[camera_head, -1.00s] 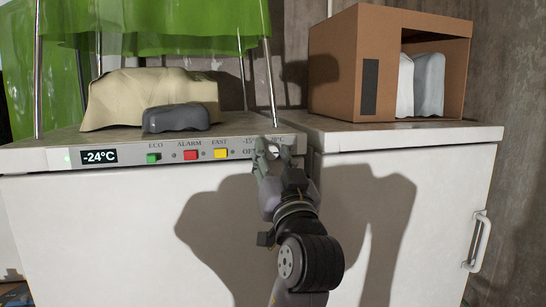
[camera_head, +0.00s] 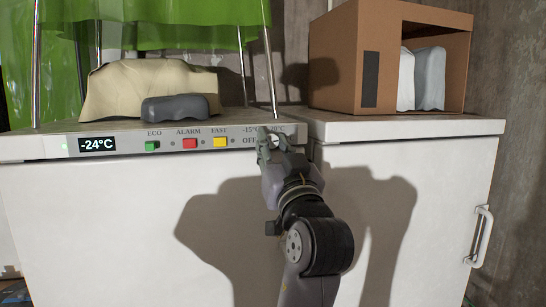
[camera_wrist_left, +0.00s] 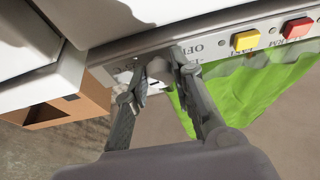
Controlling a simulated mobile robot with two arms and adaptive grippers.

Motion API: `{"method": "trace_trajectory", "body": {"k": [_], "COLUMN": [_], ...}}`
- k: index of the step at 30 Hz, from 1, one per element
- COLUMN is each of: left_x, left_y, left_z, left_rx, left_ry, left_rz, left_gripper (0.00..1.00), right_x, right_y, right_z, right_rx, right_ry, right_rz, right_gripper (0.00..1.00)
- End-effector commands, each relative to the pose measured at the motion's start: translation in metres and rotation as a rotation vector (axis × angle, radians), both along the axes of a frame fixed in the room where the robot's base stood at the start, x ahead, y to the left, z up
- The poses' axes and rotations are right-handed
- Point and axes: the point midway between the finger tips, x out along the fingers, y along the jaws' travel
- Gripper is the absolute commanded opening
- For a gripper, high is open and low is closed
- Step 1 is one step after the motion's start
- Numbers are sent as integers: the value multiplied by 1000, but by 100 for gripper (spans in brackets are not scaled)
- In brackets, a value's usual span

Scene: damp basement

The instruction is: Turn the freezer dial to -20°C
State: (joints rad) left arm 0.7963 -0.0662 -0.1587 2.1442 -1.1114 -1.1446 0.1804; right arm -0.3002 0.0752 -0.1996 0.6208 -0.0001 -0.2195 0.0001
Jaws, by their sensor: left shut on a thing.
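The freezer's control panel (camera_head: 110,150) runs along the top front edge of the left white cabinet. Its display (camera_head: 97,144) reads -24°C. The dial (camera_wrist_left: 158,69) is a pale round knob, mostly hidden by my fingers; printed marks beside it include OFF and -15°C, and another mark is partly covered. My left gripper (camera_head: 273,139) is shut on the dial at the panel's right end. In the left wrist view its two fingers (camera_wrist_left: 156,72) sit on either side of the knob. My right gripper is in neither view.
Green (camera_head: 152,146), red (camera_head: 190,144) and yellow (camera_head: 220,142) buttons sit left of the dial. A beige bundle (camera_head: 140,85) and a grey lump (camera_head: 175,108) lie on top. An open cardboard box (camera_head: 345,60) stands on the right cabinet (camera_head: 410,190), which has a handle (camera_head: 481,235).

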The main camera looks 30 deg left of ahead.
Motion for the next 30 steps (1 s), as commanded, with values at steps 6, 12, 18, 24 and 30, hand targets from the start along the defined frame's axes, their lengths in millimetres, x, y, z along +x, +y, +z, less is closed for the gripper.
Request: {"method": "trace_trajectory", "body": {"k": [6,12,18,24,30], "left_x": [0,1,2,2,2], "left_y": [-2,-3,-3,-3,-3], "left_z": [-8,-6,-2,0,2], "left_rx": [-114,-237,-357,-460,-539], "left_ry": [-139,-281,-422,-543,-633], "left_rz": [-4,-2,-2,2,2], "left_gripper": [0,0,0,0,0], "right_x": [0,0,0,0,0], "right_y": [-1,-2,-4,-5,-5], "right_z": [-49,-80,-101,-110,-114], "right_rx": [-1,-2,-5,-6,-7], "right_ry": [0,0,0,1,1], "right_rz": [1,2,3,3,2], "right_gripper": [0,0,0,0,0]}}
